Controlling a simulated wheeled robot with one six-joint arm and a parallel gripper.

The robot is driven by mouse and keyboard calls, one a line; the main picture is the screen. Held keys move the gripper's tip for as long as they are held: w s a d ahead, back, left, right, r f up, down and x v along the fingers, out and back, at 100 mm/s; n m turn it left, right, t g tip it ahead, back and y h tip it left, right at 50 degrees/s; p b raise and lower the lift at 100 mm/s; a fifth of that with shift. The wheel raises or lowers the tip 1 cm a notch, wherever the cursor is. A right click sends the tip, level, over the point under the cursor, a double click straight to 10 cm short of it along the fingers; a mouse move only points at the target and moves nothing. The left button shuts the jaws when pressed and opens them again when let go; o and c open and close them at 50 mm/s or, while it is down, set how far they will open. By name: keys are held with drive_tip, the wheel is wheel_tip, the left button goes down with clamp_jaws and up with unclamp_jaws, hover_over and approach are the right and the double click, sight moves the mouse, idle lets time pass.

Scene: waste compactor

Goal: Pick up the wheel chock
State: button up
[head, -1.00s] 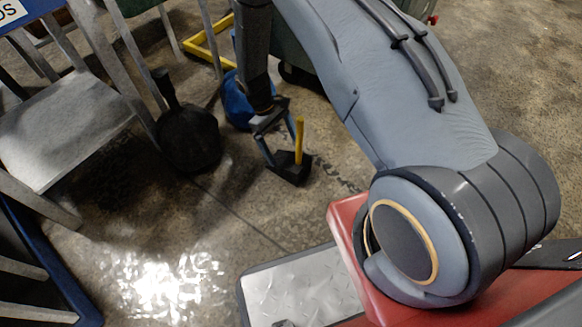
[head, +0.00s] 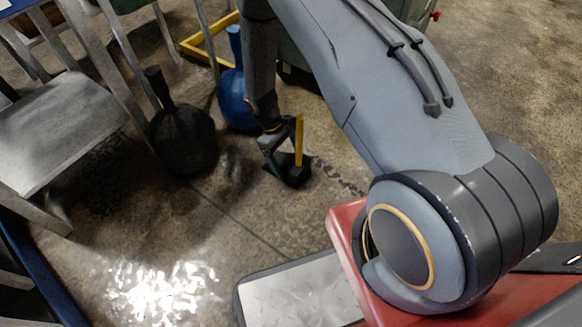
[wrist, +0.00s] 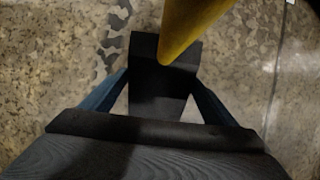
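The wheel chock (head: 296,174) is a black wedge with an upright yellow handle (head: 299,142), resting on the concrete floor. My gripper (head: 283,164) is down at the chock, pointing at the floor, with its blue fingers at the wedge. In the wrist view the black chock (wrist: 152,84) lies between the two fingers of my gripper (wrist: 159,80), one on each side. The yellow handle rises past the far side of the gripper. The fingers stand apart; whether they touch the chock cannot be told.
A dark round-bodied object with a neck (head: 183,138) and a blue one like it (head: 236,95) stand to the left. A grey metal step structure (head: 60,130) is at the far left, a yellow frame (head: 195,50) behind. Floor in front is clear.

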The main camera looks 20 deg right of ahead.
drive_tip(key=c, duration=1.8)
